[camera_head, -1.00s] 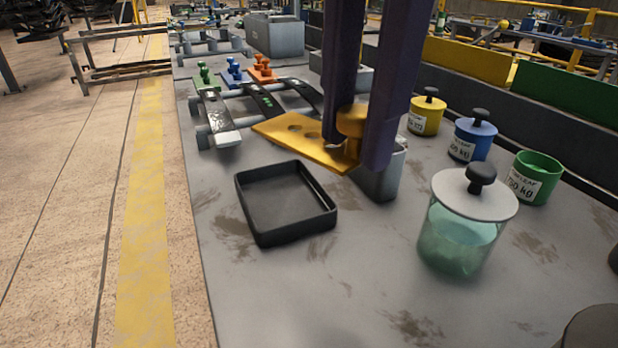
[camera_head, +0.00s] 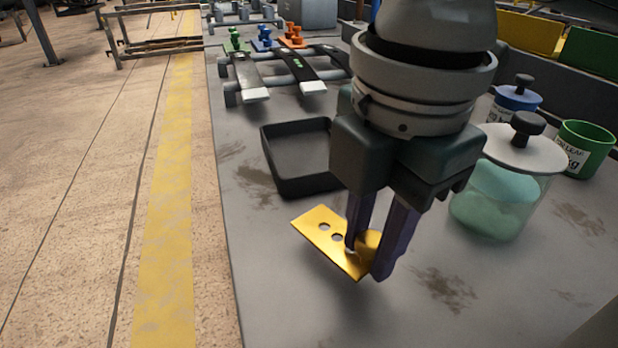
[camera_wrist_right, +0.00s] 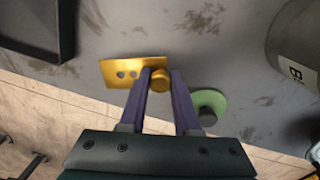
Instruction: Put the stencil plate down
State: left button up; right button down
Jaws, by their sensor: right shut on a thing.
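The stencil plate (camera_head: 323,228) is a flat yellow plate with round holes and a round yellow knob. My right gripper (camera_head: 367,258) is shut on the knob and holds the plate over the front part of the grey table, nearer than the black tray. The right wrist view shows the plate (camera_wrist_right: 124,72) and the knob between the fingers (camera_wrist_right: 160,82). I cannot tell exactly how far the plate is above the table. My left gripper is not in view.
A black open tray (camera_head: 290,188) lies behind the plate. A glass jar with a white lid (camera_head: 497,200) stands to the right, with a green pot (camera_head: 583,150) and a blue pot (camera_head: 517,98) behind. Spring racks (camera_head: 290,72) are further back. A green disc with a dark knob (camera_wrist_right: 209,104) shows near the gripper.

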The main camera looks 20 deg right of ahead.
aim_at(367, 262)
notch_tip(367, 262, down, 3)
jog(key=shift+s+f+b, duration=0.1)
jog(key=shift+b, duration=0.25)
jog(key=c, duration=0.6)
grip_release()
jog(key=shift+f, duration=0.1)
jog(key=r+p, duration=0.1)
jog(key=r, duration=0.3)
jog(key=r+p, duration=0.1)
jog(key=r, duration=0.3)
jog(key=r+p, duration=0.1)
jog(key=r, duration=0.3)
jog(key=shift+s+r, duration=0.15)
jog(key=shift+s, duration=0.2)
